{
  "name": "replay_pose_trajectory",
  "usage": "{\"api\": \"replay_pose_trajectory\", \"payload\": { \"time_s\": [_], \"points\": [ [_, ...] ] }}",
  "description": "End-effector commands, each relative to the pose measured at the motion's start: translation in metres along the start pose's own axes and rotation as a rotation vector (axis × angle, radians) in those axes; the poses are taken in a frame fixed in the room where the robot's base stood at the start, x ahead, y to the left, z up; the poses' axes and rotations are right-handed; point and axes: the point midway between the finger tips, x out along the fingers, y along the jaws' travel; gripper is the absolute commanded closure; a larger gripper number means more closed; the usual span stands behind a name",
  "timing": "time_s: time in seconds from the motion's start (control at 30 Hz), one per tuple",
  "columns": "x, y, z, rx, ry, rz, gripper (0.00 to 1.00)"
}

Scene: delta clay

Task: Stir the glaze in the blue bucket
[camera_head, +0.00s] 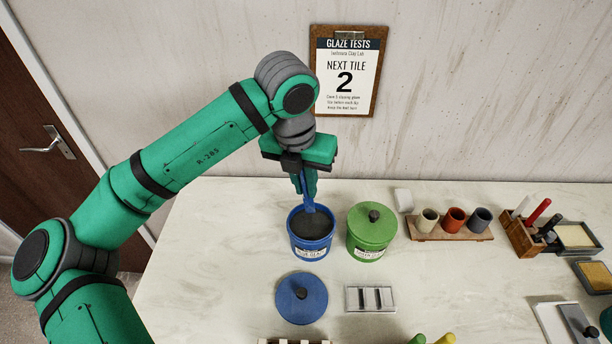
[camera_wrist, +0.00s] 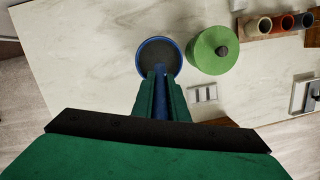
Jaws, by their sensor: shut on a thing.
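The blue bucket (camera_head: 311,245) stands open on the table, with dark grey glaze (camera_head: 312,226) inside; it also shows in the wrist view (camera_wrist: 174,47). My gripper (camera_head: 304,184) is above the bucket, pointing down, shut on a blue stirring tool (camera_head: 307,201). The tool's lower end reaches down to the bucket's mouth near its back rim in the head view. I cannot tell how deep its tip is in the glaze. In the wrist view the tool (camera_wrist: 160,80) runs between the green fingers to the bucket. The blue lid (camera_head: 301,297) lies on the table in front of the bucket.
A green lidded bucket (camera_head: 372,229) stands close to the right of the blue one. A small rack (camera_head: 370,298) lies in front of it. A wooden board (camera_head: 449,231) with three cups and a tool holder (camera_head: 530,235) are further right. The table's left part is clear.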

Motion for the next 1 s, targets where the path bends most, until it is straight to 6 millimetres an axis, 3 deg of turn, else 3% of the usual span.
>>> {"api": "replay_pose_trajectory", "payload": {
  "time_s": [0.4, 1.0],
  "points": [
    [0.026, 0.004, -0.019, -0.001, 0.0, -0.001, 1.0],
    [0.072, 0.005, -0.019, -0.003, 0.0, -0.002, 1.0]
  ]
}}
